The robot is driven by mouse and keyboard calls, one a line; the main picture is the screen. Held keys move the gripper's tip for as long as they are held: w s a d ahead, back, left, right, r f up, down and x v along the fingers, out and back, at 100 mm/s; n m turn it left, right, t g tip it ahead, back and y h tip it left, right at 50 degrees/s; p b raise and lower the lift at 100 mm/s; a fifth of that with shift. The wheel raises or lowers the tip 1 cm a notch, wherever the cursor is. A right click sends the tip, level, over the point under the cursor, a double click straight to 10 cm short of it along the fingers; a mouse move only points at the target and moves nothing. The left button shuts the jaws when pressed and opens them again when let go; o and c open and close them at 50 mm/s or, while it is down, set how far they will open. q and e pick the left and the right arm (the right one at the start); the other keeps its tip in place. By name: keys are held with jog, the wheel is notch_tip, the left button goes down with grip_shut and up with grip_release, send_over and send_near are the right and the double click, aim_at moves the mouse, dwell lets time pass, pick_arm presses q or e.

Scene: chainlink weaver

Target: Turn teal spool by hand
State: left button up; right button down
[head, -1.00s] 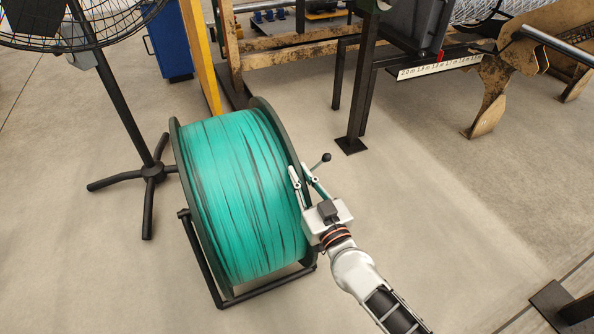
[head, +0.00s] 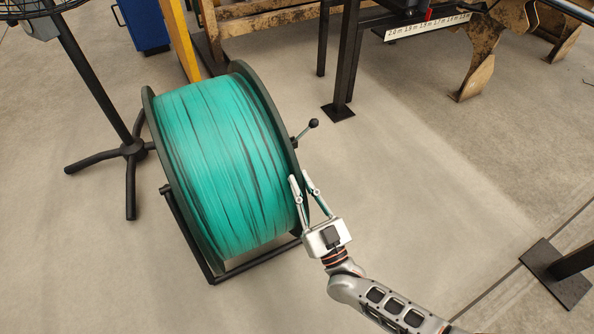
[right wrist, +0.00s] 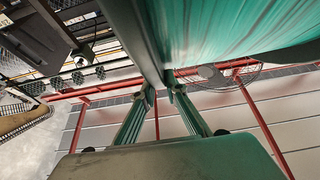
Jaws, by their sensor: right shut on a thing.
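The teal spool (head: 222,165) is a large reel of teal strand between two dark round flanges, lying on its side in a low black floor stand (head: 190,240). My right gripper (head: 300,177) is at the right flange, on the lower right part of its rim. Its two fingers are shut on the rim, one on each side. In the right wrist view the fingers (right wrist: 159,88) pinch the dark flange edge, with the teal winding (right wrist: 245,30) above right. My left gripper is not in view.
A black knobbed handle (head: 313,124) sticks out right of the spool. A black fan stand (head: 131,150) stands at left. A yellow post (head: 178,40) and a dark machine leg (head: 345,60) stand behind.

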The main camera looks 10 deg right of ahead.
jog(key=shift+s+d+f, duration=0.15)
jog(key=shift+d+f, duration=0.05)
jog(key=shift+f, duration=0.2)
jog(key=shift+s+d+f, duration=0.15)
jog(key=shift+f, duration=0.25)
jog(key=c, duration=2.1)
grip_release()
jog(key=shift+o, duration=0.3)
jog(key=shift+a, duration=0.15)
jog(key=v, duration=0.7)
jog(key=shift+s+f, duration=0.2)
jog(key=shift+f, duration=0.05)
